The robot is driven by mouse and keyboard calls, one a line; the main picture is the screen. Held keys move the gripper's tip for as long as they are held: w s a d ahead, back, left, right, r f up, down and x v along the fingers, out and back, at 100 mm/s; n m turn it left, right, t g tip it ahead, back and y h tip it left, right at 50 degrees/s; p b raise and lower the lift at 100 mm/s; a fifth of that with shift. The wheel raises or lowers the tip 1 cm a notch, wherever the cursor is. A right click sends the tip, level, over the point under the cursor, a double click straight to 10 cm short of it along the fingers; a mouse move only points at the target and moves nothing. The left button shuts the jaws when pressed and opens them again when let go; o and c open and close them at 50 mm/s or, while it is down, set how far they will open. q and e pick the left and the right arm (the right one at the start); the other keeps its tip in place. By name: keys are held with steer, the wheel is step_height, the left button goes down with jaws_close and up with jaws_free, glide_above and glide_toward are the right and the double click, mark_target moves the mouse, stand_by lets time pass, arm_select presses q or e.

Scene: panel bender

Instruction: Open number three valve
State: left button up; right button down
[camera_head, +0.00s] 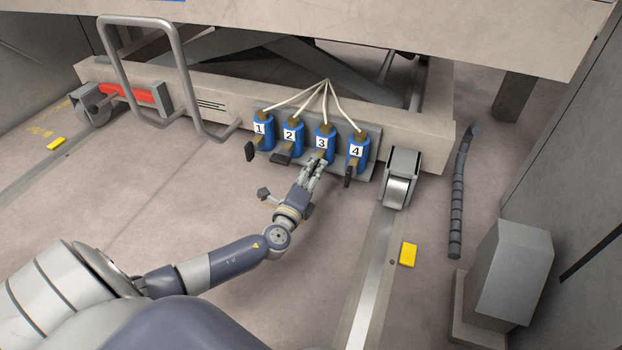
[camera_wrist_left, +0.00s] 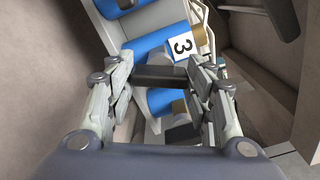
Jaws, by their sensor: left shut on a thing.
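The number three valve (camera_head: 324,140) is a blue cylinder with a white "3" label, third in a row on a grey bracket on the beam. It also shows in the left wrist view (camera_wrist_left: 160,45), with its dark handle (camera_wrist_left: 160,76) lying between the fingers. My left gripper (camera_head: 316,163) is at the front of this valve and is shut on the handle; in the left wrist view its two fingers (camera_wrist_left: 161,85) stand on either side of the handle. In the head view the gripper hides most of the handle. My right gripper is not in view.
Valves one (camera_head: 263,131), two (camera_head: 292,137) and four (camera_head: 357,151) flank it closely, with dark handles sticking out. Pale hoses (camera_head: 326,92) rise from the valves. A bent grey rail (camera_head: 185,75) stands to the left and a caster wheel (camera_head: 399,180) to the right.

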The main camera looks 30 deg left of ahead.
arm_select(q)
steer(key=n+b, duration=0.1)
steer(key=n, duration=0.1)
steer(key=shift+f+n, duration=0.1)
steer(key=shift+n, duration=1.3)
steer(key=o, duration=1.1)
steer(key=shift+c, duration=0.2)
steer(key=v, duration=1.2)
